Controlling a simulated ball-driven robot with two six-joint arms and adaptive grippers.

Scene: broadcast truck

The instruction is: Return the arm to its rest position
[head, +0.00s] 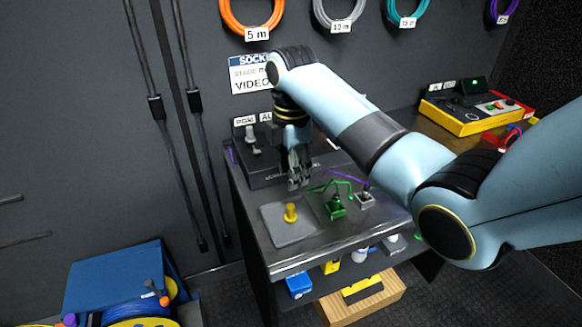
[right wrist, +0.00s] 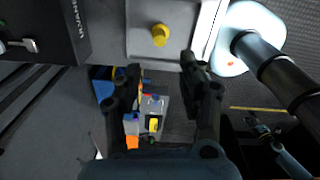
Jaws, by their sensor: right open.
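My right arm reaches in from the right in the head view, and its gripper (head: 297,178) hangs over the small dark bench (head: 335,240). In the right wrist view the right gripper's (right wrist: 160,85) two fingers are apart with nothing held between them. A yellow peg-like piece (head: 290,212) stands on a grey mat (head: 278,236) on the bench, below and apart from the gripper; the yellow piece (right wrist: 161,35) also shows beyond the fingertips in the right wrist view. My left gripper is not in view.
A green connector with a cable (head: 335,207) and a grey connector (head: 365,200) lie right of the mat. A black unit (head: 275,165) stands at the bench's back. A blue case (head: 115,280) sits lower left. A yellow tester (head: 470,115) lies at the right. Coiled cables (head: 252,15) hang above.

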